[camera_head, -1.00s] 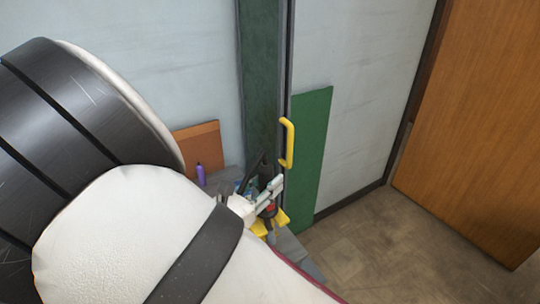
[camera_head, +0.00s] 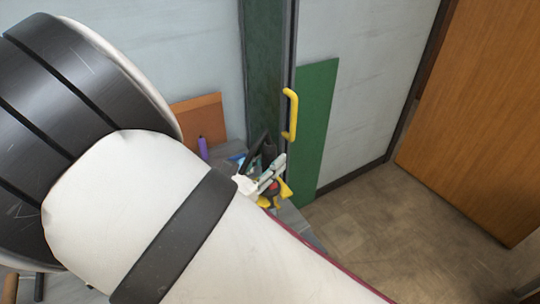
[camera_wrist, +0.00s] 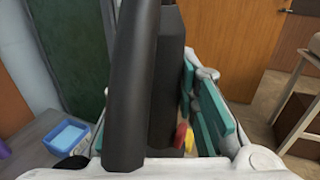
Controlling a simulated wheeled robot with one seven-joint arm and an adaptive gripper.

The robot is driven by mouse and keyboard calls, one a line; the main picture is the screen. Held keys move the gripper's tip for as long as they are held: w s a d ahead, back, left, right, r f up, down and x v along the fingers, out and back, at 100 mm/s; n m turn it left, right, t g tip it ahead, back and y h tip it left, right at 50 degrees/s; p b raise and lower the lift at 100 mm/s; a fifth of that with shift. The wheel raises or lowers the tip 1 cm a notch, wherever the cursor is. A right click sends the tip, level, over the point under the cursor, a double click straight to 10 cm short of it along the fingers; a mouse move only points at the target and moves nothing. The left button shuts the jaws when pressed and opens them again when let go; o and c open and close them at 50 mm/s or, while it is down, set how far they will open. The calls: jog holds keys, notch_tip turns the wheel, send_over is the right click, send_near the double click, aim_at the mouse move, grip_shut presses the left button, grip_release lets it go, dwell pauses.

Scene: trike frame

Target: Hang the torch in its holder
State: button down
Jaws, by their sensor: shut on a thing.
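My gripper (camera_head: 268,180) is at the end of my white arm, low in front of the dark green post, and is shut on a dark thing that looks like the torch (camera_wrist: 168,90). In the wrist view the torch stands upright between teal finger pads, with a black tube in front of it. A small red and yellow part shows low between the fingers. A yellow bracket (camera_head: 291,115) is fixed at the edge of the post, above and right of my gripper. I cannot tell whether it is the torch's holder.
A grey table (camera_wrist: 45,140) carries a blue tray (camera_wrist: 68,136) and a purple thing (camera_head: 203,148). An orange-brown board (camera_head: 197,118) stands behind it. A green panel (camera_head: 314,130) leans on the wall right of the post. A wooden door (camera_head: 470,120) and open floor lie further right.

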jog(key=shift+f, duration=0.35)
jog(key=c, duration=1.2)
grip_release()
jog(key=shift+s+a, duration=0.1)
jog(key=v, duration=1.1)
jog(key=s+d+r+m+g+y+p, duration=0.1)
jog(key=s+d+r+m+g, duration=0.1)
jog(key=d+r+m+g, duration=0.55)
jog(key=s+d+r+m+g+p, duration=0.15)
jog(key=d+m+g, duration=0.4)
jog(key=d, duration=0.55)
jog(key=s+d+r+m+t+y, duration=0.1)
jog(key=s+d+r+m+y, duration=0.2)
jog(key=s+m, duration=0.1)
jog(key=s+d+r+m+y, duration=0.3)
jog(key=s+d+m, duration=0.1)
jog(key=m, duration=0.2)
jog(key=s+d+r+m+t+y, duration=0.1)
jog(key=s+d+r+m+y, duration=0.2)
jog(key=s+m, duration=0.2)
jog(key=shift+d+r+m+t+y+p, duration=0.25)
jog(key=shift+d+m+t+y+p, duration=0.05)
jog(key=shift+m, duration=0.1)
